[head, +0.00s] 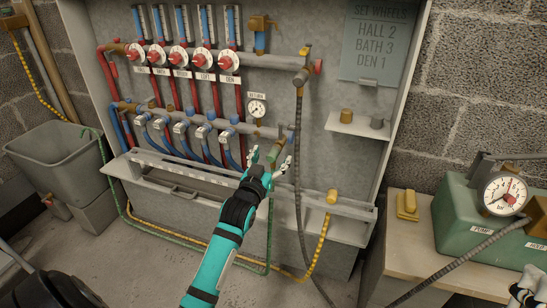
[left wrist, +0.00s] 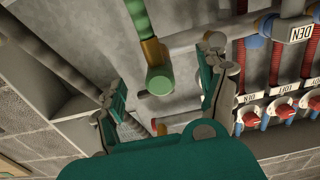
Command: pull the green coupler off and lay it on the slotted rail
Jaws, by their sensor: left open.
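The green coupler (head: 276,150) sits at the right end of the lower pipe manifold, partly hidden by my gripper. In the left wrist view the coupler (left wrist: 160,82) shows between the fingers, with a brass collar and a green hose or tube in line behind it. My left gripper (head: 270,160) is open, its fingers on either side of the coupler with gaps showing. It also shows in the left wrist view (left wrist: 165,92). The slotted rail (head: 200,177) runs along the trough below the manifold and is empty near my gripper. My right gripper (head: 528,284) is partly cut off at the lower right.
A pressure gauge (head: 257,108) hangs just above my left gripper. A grey hose (head: 298,180) hangs close to its right. A brass fitting (head: 331,196) stands on the ledge with a yellow hose. A green pump (head: 468,225) stands on the bench at right; a grey bin (head: 62,170) is at left.

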